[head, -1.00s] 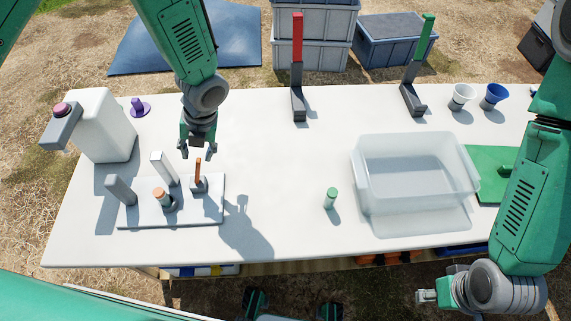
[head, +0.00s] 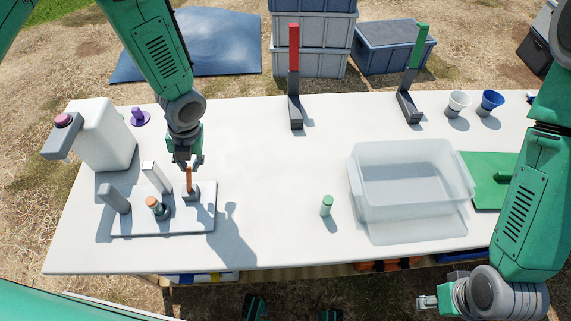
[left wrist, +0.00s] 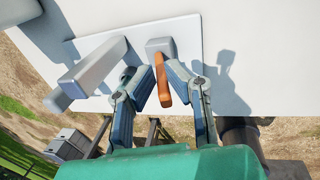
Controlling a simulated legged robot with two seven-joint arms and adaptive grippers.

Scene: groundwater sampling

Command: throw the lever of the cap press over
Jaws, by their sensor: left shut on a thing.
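The cap press is a pale plate (head: 190,222) at the left of the table with grey posts on it. Its orange lever (head: 189,178) stands roughly upright from a grey block at the plate's right side. It also shows in the left wrist view (left wrist: 163,84). My left gripper (head: 188,164) is over the lever, its fingers closed on either side of it. A small vial with an orange cap (head: 152,202) stands on the plate, left of the lever. My right gripper (head: 426,301) is low at the front right, empty as far as I see; its jaw opening is unclear.
A white jug (head: 105,135) stands behind the press. A green-capped vial (head: 326,206) stands mid-table. A clear bin (head: 412,210) is at the right. A red-handled stand (head: 295,105) and a green-handled stand (head: 408,105) are at the back. The table between press and bin is mostly clear.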

